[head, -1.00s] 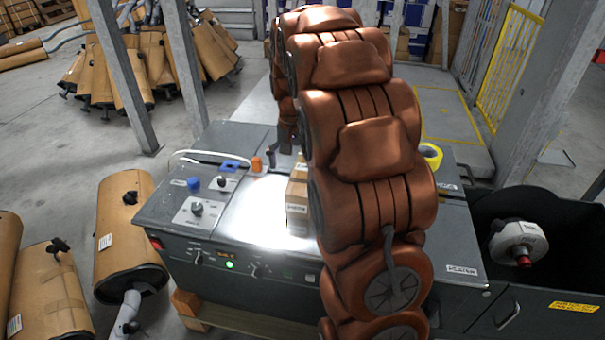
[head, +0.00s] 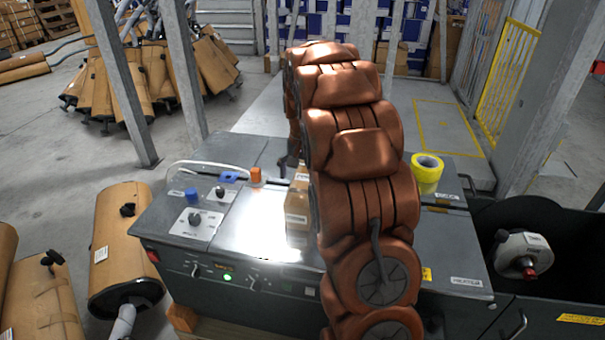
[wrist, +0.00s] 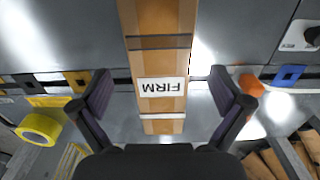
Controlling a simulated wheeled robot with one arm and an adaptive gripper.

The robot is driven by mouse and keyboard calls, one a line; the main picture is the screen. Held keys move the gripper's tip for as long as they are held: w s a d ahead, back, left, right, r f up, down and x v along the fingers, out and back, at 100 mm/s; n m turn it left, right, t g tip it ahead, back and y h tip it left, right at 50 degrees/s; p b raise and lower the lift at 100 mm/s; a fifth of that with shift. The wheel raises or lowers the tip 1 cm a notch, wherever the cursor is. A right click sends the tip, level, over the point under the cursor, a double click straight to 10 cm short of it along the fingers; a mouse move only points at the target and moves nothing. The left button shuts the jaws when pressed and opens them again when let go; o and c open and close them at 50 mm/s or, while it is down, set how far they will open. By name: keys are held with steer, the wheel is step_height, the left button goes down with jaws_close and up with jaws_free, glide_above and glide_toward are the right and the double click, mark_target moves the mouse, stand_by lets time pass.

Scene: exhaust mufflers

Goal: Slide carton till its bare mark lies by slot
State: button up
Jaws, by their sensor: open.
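The carton (wrist: 160,18) is a long brown box with a white label reading FIRM and a dark band across it. In the wrist view it runs down from the top edge, upside down in its lettering. My gripper (wrist: 161,76) is open, with one finger on each side of the carton and a gap on both sides. In the head view only part of the carton (head: 297,208) shows, beside my arm, which hides the rest and most of the gripper. A dark seam (wrist: 50,77) crosses the bench beneath the carton; I cannot tell whether it is the slot.
The grey bench (head: 160,215) carries an orange knob (head: 255,176), a blue knob (head: 191,194) and a yellow tape roll (head: 428,167). A black bin (head: 575,235) with a white canister (head: 522,250) adjoins at right. Mufflers (head: 118,240) lie on the floor at left.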

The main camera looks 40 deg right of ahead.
step_height(320, 180, down, 7)
steer(key=shift+r, duration=0.1)
stand_by(0.3)
